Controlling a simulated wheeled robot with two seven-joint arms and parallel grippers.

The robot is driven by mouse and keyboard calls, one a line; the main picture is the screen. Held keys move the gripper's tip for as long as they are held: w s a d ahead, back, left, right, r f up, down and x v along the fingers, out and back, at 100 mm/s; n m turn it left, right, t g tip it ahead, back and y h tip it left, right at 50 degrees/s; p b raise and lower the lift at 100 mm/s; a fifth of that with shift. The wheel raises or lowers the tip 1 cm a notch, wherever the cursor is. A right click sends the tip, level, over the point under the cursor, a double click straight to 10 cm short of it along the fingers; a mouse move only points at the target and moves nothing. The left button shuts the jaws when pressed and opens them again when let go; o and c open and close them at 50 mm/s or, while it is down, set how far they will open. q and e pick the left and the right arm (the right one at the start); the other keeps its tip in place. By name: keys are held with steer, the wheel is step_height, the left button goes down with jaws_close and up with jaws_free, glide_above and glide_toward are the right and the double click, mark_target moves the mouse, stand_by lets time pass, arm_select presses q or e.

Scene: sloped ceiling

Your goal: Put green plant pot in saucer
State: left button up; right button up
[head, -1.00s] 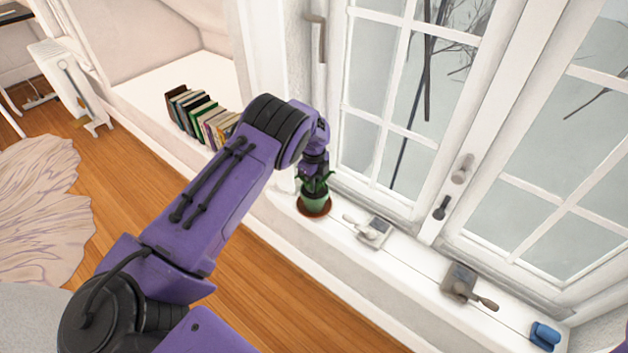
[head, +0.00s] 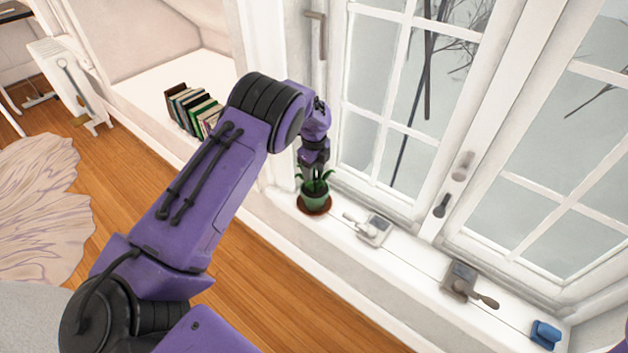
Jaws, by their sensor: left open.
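The green plant pot (head: 314,202) stands upright on the brown saucer (head: 301,210) on the white window sill. Its dark green leaves (head: 326,181) spread above the rim. My left gripper (head: 315,172) is directly above the plant, pointing down, open, with its fingertips small and partly lost among the leaves. The pot appears free of the fingers. The saucer's far side is hidden behind the pot. My right gripper is not in view; only a sliver of purple shows at the right edge.
On the sill to the right are a light grey crank device (head: 373,230), a darker crank device (head: 464,281) and a blue object (head: 545,333). The window (head: 400,130) rises behind. Several books (head: 196,108) stand on the ledge at left.

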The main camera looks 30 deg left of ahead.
arm_select(q)
step_height(320, 180, up, 8)
steer(key=shift+b, duration=0.35)
steer(key=shift+s+f, duration=0.1)
